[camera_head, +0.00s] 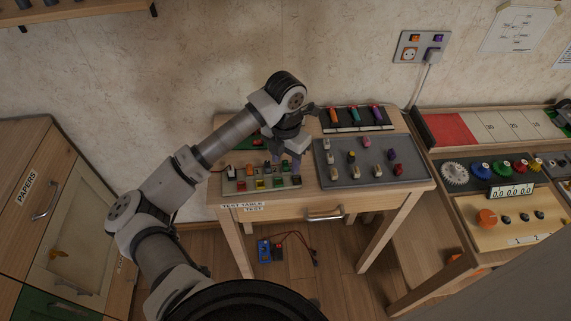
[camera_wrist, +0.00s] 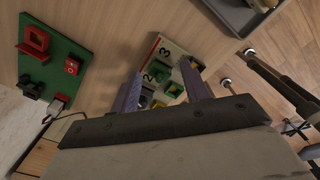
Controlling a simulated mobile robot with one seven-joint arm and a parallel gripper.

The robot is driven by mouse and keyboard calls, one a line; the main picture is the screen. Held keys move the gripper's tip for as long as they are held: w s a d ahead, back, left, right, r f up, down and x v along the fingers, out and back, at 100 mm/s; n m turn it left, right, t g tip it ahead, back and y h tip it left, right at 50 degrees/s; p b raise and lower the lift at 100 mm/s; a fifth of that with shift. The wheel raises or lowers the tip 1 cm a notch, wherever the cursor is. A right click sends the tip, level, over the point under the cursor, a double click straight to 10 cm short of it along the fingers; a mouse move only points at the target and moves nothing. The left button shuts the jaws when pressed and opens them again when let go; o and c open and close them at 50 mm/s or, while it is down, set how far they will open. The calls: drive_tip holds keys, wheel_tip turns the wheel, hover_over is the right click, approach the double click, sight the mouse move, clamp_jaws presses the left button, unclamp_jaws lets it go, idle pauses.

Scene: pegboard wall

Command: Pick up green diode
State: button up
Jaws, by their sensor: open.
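My gripper (camera_wrist: 161,70) is open, its two fingers apart with nothing held between them. It points down over the light board (camera_head: 228,187) of small coloured parts on the test table, and it also shows in the head view (camera_head: 294,150). In the wrist view a green part (camera_wrist: 174,90) lies between the fingers, below their tips, on the board marked 2 and 3. In the head view a green part (camera_head: 278,183) sits in the board's front row. I cannot tell which green part is the diode.
A grey tray (camera_head: 335,181) with several small parts stands right of the board. A dark rack (camera_head: 357,127) with coloured handles is behind it. A green board (camera_wrist: 62,62) with red parts is left in the wrist view. Bare table (camera_wrist: 107,25) lies between.

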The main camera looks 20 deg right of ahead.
drive_tip(key=c, duration=0.9)
drive_tip(key=shift+c, duration=0.2)
drive_tip(key=shift+r, duration=0.15)
